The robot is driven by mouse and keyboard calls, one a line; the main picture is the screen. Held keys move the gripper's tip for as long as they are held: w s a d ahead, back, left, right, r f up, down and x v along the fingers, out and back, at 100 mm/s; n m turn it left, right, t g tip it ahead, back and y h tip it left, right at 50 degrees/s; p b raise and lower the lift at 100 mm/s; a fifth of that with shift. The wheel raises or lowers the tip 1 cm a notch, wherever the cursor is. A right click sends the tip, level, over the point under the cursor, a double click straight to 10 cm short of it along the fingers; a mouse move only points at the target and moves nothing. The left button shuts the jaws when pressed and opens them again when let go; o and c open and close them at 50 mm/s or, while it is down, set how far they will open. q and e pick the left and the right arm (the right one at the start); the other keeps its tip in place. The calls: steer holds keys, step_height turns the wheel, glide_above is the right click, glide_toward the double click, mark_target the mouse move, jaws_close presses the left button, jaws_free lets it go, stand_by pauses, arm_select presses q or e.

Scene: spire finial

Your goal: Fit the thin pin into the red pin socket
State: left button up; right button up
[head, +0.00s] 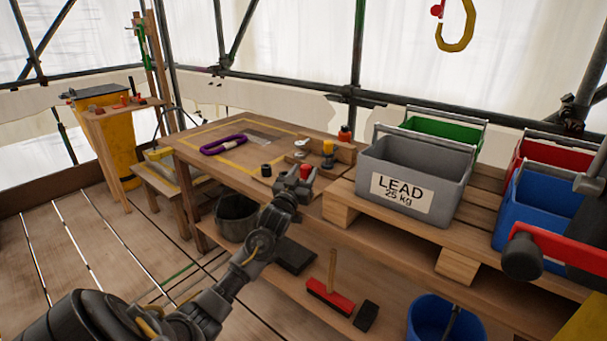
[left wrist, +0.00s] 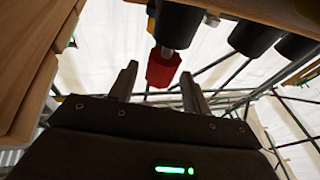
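My left gripper (head: 294,184) is at the front edge of the wooden table, beside a small red piece (head: 306,171). In the left wrist view its two fingers (left wrist: 159,88) stand apart. A red faceted piece (left wrist: 163,68) with a pale tip shows in the gap beyond them, close to a black cylinder (left wrist: 175,25); neither finger visibly touches it. I cannot tell whether this red piece is the pin socket or part of the pin. A red-topped black piece (head: 345,133) stands at the table's back. I cannot make out the thin pin.
A purple ring (head: 224,144) lies on the table (head: 190,143). Black cylinders and a yellow piece (head: 328,148) stand near the gripper. A grey LEAD crate (head: 440,175) is close on the right, with green, red and blue crates beyond. A yellow hook (head: 455,38) hangs above.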

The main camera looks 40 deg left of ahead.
arm_select(q)
steer(key=shift+o, duration=0.4)
arm_select(e)
steer(key=shift+r, duration=0.1)
arm_select(q)
steer(key=v, duration=1)
steer(key=shift+s, duration=0.35)
arm_select(e)
steer(key=shift+w+r, duration=0.25)
steer(key=shift+r, duration=0.75)
arm_select(q)
steer(key=shift+d, duration=0.15)
